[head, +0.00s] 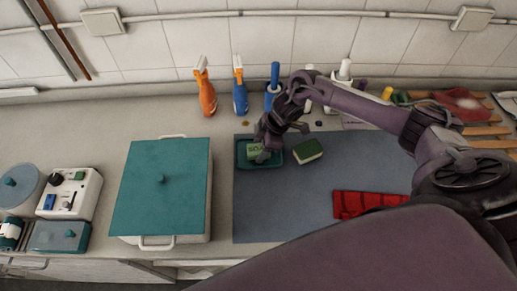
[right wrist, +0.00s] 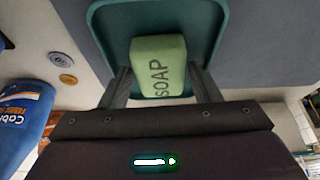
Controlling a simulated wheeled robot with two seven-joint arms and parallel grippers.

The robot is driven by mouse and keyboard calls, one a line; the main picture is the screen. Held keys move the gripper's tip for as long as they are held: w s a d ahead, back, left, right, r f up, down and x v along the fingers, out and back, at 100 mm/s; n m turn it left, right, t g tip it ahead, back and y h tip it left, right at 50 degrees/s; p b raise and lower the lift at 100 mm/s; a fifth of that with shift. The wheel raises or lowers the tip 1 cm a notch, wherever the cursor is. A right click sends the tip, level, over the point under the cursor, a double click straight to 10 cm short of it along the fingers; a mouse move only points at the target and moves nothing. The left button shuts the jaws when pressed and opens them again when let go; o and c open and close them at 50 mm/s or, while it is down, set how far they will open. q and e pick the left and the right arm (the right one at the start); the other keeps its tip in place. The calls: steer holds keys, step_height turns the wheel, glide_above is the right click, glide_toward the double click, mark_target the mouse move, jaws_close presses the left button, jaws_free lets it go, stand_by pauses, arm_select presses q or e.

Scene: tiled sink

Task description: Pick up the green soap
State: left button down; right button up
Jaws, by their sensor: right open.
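The green soap (head: 254,149) lies in a teal tray (head: 240,163) on the grey mat. In the right wrist view the soap (right wrist: 158,66), marked SOAP, sits in the tray (right wrist: 207,25). My right gripper (head: 268,150) is at the tray, reaching down over the soap and partly hiding it. In the right wrist view the right gripper (right wrist: 162,88) is open, with one finger on each side of the soap's near end. A gap shows between the soap and each finger. My left gripper is not in view.
A green and cream sponge (head: 308,151) lies just right of the tray. A red cloth (head: 365,204) lies at the mat's front right. Spray bottles (head: 240,92) stand behind. A large teal-lidded box (head: 165,190) stands left of the mat (head: 285,215).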

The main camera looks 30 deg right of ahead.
steer(key=shift+c, duration=0.2)
steer(key=c, duration=0.5)
steer(key=shift+c, duration=1.4)
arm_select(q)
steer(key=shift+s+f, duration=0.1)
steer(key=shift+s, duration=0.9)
arm_select(e)
steer(key=shift+r, duration=0.15)
